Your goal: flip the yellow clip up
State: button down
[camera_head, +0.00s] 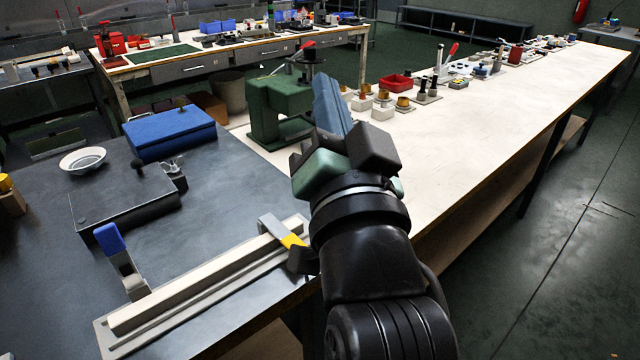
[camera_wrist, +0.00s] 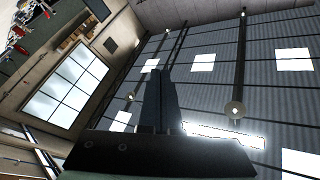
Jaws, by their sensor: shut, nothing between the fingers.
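The yellow clip (camera_head: 291,240) sits at the right end of a long pale bar (camera_head: 200,283) on the dark table. Its grey metal arm lies low across the bar, and its right side is partly hidden by my wrist. A blue-handled clip (camera_head: 112,243) stands upright near the bar's left end. My gripper (camera_head: 326,85) is above and behind the yellow clip, apart from it. Its fingers are shut, empty and point up and away. In the wrist view my shut fingers (camera_wrist: 160,84) show against the far wall and ceiling; no clip shows there.
A green machine (camera_head: 278,108) stands just behind my gripper. A blue case (camera_head: 168,132), a dark flat box (camera_head: 125,203) and a white bowl (camera_head: 82,160) are on the dark table (camera_head: 225,205). The white bench (camera_head: 500,100) is largely clear at its front.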

jog(key=w+d+f+m+g+p, duration=0.3)
jog(key=d+f+m+g+p, duration=0.1)
jog(key=f+m+p, duration=0.15)
jog(key=m+g+y+p, duration=0.65)
jog(key=m+p, duration=0.95)
jog(key=p, duration=0.4)
send_near(282, 234)
jog(key=s+d+f, duration=0.2)
jog(key=s+d, duration=0.1)
jog(key=d, duration=0.1)
jog(key=shift+s+a+m+t+y, duration=0.15)
jog(key=shift+s+m+t+y, duration=0.15)
jog(key=shift+s+m, duration=0.5)
jog(key=shift+w, duration=0.15)
jog(key=x, duration=1)
jog(key=shift+r, duration=0.15)
